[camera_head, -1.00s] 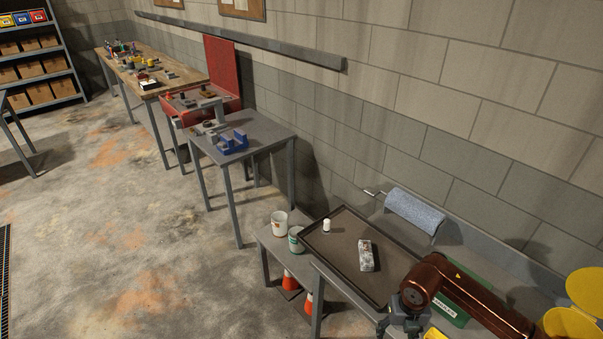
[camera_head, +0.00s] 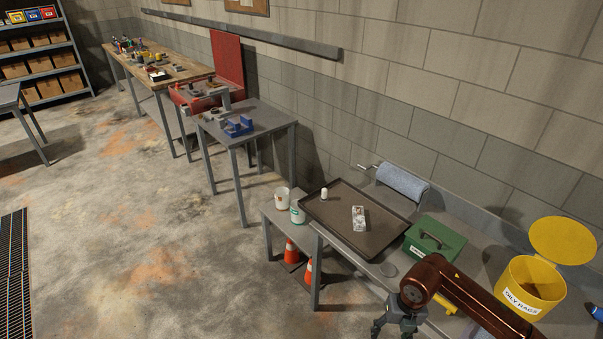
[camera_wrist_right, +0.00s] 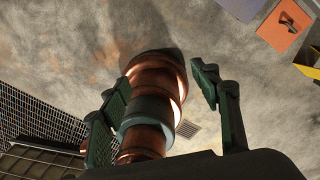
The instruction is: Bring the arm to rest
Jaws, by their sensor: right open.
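My right arm, copper-coloured, comes in from the lower right of the head view. Its gripper (camera_head: 396,322) hangs over the front edge of the workbench, pointing down, at the bottom of the picture. In the right wrist view the two green-padded fingers of the gripper (camera_wrist_right: 160,82) stand apart, open. A copper-coloured link of my own body shows behind and between them, with concrete floor beyond. I see nothing held. My left gripper is in neither view.
The bench carries a dark tray (camera_head: 330,228) with a white bottle (camera_head: 324,194) and a patterned packet (camera_head: 358,219), a green box (camera_head: 433,241), a blue paper roll (camera_head: 402,185) and a yellow rag bin (camera_head: 528,287). The floor at left is open.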

